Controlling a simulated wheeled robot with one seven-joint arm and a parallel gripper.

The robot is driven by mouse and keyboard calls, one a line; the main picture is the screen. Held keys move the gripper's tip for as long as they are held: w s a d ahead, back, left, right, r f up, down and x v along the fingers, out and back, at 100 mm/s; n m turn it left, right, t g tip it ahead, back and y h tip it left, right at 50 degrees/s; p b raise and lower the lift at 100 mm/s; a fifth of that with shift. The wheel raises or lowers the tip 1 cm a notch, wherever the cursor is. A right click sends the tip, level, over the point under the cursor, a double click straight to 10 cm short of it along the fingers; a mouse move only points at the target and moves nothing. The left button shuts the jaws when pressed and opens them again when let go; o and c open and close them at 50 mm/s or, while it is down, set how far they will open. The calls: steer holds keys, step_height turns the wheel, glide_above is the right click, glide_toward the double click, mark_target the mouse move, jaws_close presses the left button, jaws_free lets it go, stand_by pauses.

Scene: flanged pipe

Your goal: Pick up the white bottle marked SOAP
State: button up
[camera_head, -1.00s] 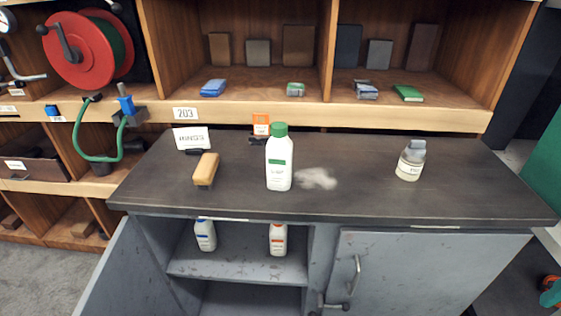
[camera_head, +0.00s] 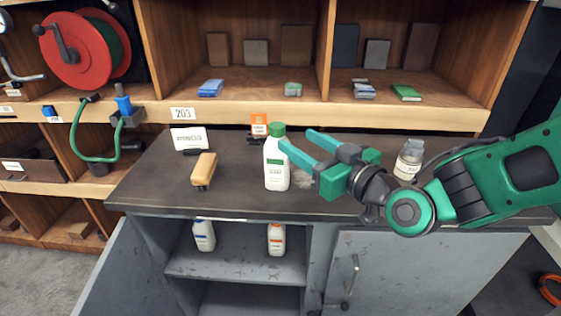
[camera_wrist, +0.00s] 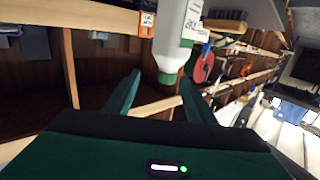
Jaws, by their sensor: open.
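The white bottle with a green cap and green label (camera_head: 276,165) stands upright on the dark bench top in the head view. Its label print is too small to read for certain. In the wrist view the bottle (camera_wrist: 172,38) appears upside down, its green cap near the gap between my fingers. My gripper (camera_head: 303,146) is open, coming from the right, with its fingertips just right of the bottle's upper part. In the wrist view my gripper (camera_wrist: 157,85) has nothing between its fingers that I can be sure of.
A tan brush (camera_head: 204,170) and a white sign (camera_head: 189,138) stand left of the bottle. An orange tag (camera_head: 259,124) is behind it. A clear jar (camera_head: 408,160) stands to the right, partly behind my arm. Two white bottles (camera_head: 204,235) (camera_head: 276,239) stand on the shelf below.

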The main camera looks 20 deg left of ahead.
steer(key=shift+s+a+r, duration=0.2)
steer(key=shift+s+a, duration=0.1)
steer(key=shift+a, duration=0.25)
steer(key=shift+w+a+r+y, duration=0.1)
steer(key=shift+a+r+y, duration=0.05)
steer(key=shift+a+y, duration=0.2)
steer(key=x, duration=1)
steer(key=shift+w, duration=0.2)
jaws_close()
